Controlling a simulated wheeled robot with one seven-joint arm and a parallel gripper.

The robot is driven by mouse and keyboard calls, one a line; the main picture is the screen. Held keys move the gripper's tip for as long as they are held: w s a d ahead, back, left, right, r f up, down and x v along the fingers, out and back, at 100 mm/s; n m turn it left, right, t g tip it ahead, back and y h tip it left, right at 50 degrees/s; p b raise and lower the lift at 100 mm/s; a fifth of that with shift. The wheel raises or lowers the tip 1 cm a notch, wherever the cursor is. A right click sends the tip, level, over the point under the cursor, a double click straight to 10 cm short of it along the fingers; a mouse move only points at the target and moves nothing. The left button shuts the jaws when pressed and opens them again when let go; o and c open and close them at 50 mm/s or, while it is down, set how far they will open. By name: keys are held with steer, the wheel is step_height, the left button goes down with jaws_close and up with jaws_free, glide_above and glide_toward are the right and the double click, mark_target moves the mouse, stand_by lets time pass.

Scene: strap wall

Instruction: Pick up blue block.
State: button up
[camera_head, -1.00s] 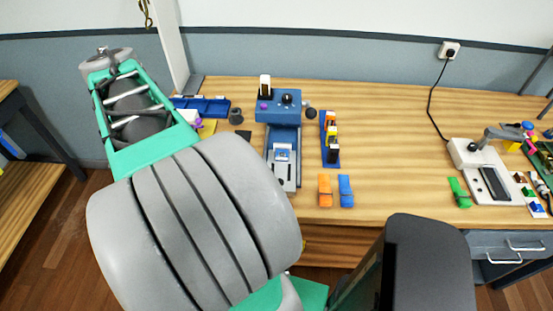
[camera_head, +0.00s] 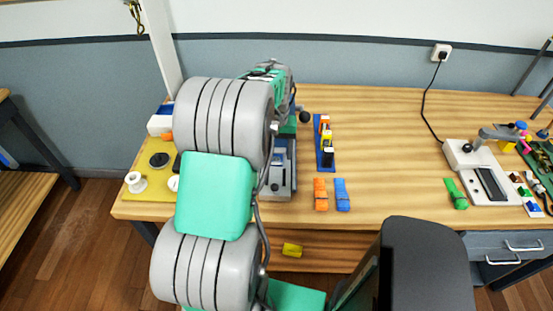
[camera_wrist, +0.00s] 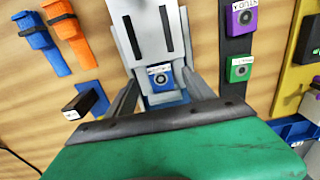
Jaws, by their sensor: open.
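A small blue block (camera_wrist: 163,84) with a white label and a dark round mark sits in the grey channel of a bench device (camera_wrist: 148,38) in the wrist view. In the head view the device's grey bed (camera_head: 281,185) shows beside my arm, and the rest is largely hidden. My gripper (camera_wrist: 163,92) is open above the device. Its two grey fingers stand apart, left and right of the block in the picture. The block is not held; the height gap is hard to judge.
Orange (camera_head: 321,194) and blue (camera_head: 342,194) clips lie right of the device. A blue rack (camera_head: 325,160) with upright coloured blocks stands behind them. Purple (camera_wrist: 241,17) and green (camera_wrist: 239,68) labelled blocks sit on a dark strip. The table's middle right is clear.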

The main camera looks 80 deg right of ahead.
mark_target(276, 161)
step_height(276, 161, down, 3)
steer(key=shift+d+f, duration=0.1)
steer(key=shift+f, duration=0.05)
jaws_close()
stand_by(0.6)
